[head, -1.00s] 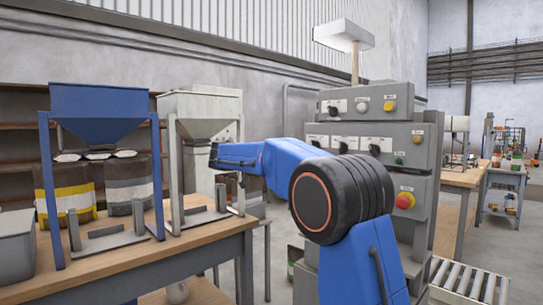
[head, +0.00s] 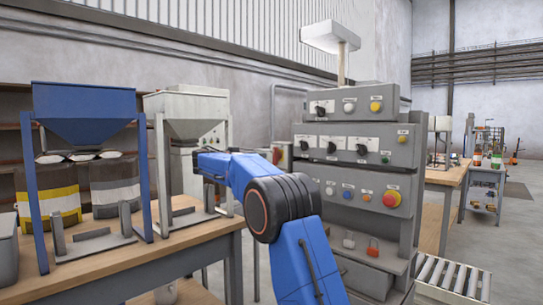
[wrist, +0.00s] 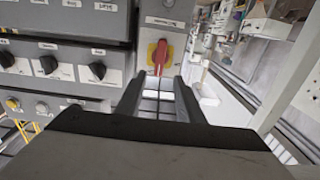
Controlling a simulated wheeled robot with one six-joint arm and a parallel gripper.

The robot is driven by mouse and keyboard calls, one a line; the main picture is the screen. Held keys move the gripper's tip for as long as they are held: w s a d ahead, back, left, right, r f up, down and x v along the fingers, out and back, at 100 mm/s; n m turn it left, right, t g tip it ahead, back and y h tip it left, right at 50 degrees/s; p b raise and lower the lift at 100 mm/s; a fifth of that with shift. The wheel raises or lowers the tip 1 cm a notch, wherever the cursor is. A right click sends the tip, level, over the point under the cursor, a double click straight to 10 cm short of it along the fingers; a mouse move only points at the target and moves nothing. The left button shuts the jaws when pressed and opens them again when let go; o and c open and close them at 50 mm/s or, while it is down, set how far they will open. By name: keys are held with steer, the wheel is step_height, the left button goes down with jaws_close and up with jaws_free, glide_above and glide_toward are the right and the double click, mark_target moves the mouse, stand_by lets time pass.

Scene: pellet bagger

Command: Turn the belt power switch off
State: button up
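A tall grey control console (head: 384,128) stands right of centre in the head view, with rows of dark rotary switches and small labels too blurred to read. I cannot tell which switch is labelled belt power. In the wrist view, a red rotary handle (wrist: 160,56) on a yellow plate sits on a grey box, roughly upright, under an unreadable label. My gripper (wrist: 160,88) is open and empty, its fingers apart below the red handle in that picture and not seen touching it. Dark knobs, including one (wrist: 97,71), show on the panel to the left.
A wooden table (head: 150,255) with a blue hopper (head: 84,108) and a grey hopper (head: 187,106) stands at left. A roller conveyor (head: 455,278) is at lower right. A red emergency button (head: 392,198) is on the console. Open floor lies at far right.

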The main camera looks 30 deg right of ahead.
mark_target(274, 154)
steer(key=x, duration=1)
steer(key=shift+f, duration=0.1)
steer(key=c, duration=0.7)
